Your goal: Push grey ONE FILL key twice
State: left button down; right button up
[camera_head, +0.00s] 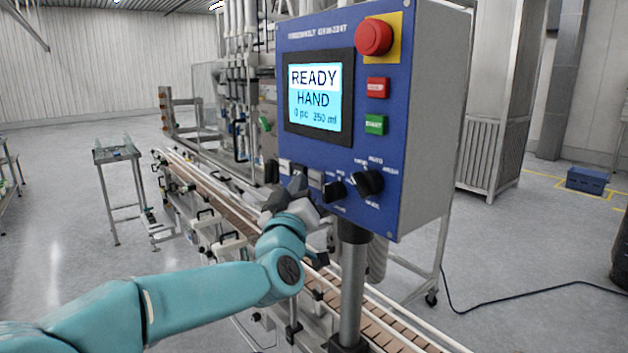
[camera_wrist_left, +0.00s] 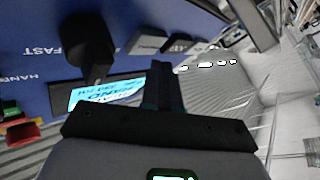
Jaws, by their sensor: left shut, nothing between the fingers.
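The blue control panel (camera_head: 420,110) carries a row of small grey keys low on its face. One grey key (camera_head: 316,179) shows right of my left gripper (camera_head: 297,184), and a paler key (camera_head: 285,167) shows to its left. I cannot read which key is ONE FILL, nor tell whether the fingertips touch one. The screen (camera_head: 314,97) reads READY, HAND, 0 pc. My right gripper is out of view.
Black rotary knobs (camera_head: 368,183) (camera_head: 334,191) sit right of the keys; one knob (camera_wrist_left: 88,45) shows large in the wrist view. A red emergency button (camera_head: 374,37), a red key (camera_head: 377,88) and a green key (camera_head: 375,125) are higher up. A conveyor (camera_head: 392,336) runs below.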

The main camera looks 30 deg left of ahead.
pick_arm(q)
jog(key=shift+w, duration=0.1)
dwell(0.5)
jog(key=shift+w+d, duration=0.15)
jog(key=shift+w, duration=0.2)
jog(key=shift+w+d, duration=0.15)
jog(key=shift+w, duration=0.2)
dwell(0.8)
jog(key=shift+s, duration=0.1)
jog(key=shift+s+a+b, duration=0.3)
jog(key=shift+s+b, duration=0.25)
jog(key=shift+s, duration=0.15)
